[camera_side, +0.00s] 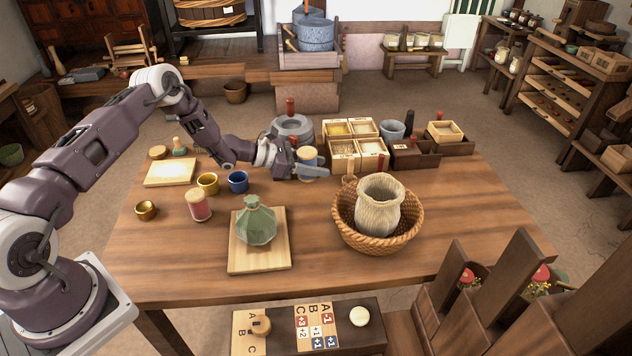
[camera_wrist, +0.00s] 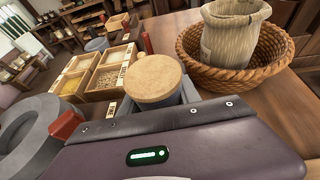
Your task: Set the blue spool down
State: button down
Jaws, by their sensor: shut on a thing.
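The blue spool (camera_side: 308,154) has a pale wooden top and is held in my gripper (camera_side: 311,168) over the back middle of the table. In the wrist view the round wooden top of the spool (camera_wrist: 154,79) shows just beyond the gripper body, with its blue side mostly hidden. My gripper is shut on it. The spool looks upright. I cannot tell whether its base touches the table (camera_side: 300,291). A red spool (camera_side: 199,205) stands at the left of the table.
A grey stone quern (camera_side: 292,128) is just behind the gripper, and wooden grain boxes (camera_side: 343,165) are close on its right. A wicker basket (camera_side: 348,232) holding a sack stands front right. A green bottle (camera_side: 256,226) stands on a board. Bare table lies between bottle and basket.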

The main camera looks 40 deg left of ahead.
jog(key=s+d+r+m+g+h, duration=0.1)
jog(key=s+r, duration=0.7)
jog(key=s, duration=0.3)
jog(key=s+r+m+g+h, duration=0.1)
jog(key=s+r, duration=0.7)
jog(key=s, duration=0.3)
jog(key=w+a+f+n+t+y, duration=0.2)
jog(key=w+a+f+n+y, duration=0.15)
jog(key=w+a, duration=0.45)
jog(key=w+a+f+n+t+y, duration=0.15)
jog(key=w+a+f, duration=0.3)
jog(key=a, duration=0.65)
jog(key=w+a+f+n+t+y, duration=0.25)
jog(key=w+a+f, duration=0.3)
jog(key=a, duration=0.45)
jog(key=shift+n+g+y, duration=0.35)
jog(key=shift+g+y, duration=0.15)
jog(key=shift+y, duration=0.05)
jog(key=f, duration=0.9)
jog(key=shift+w, duration=0.2)
jog(key=shift+f, duration=0.1)
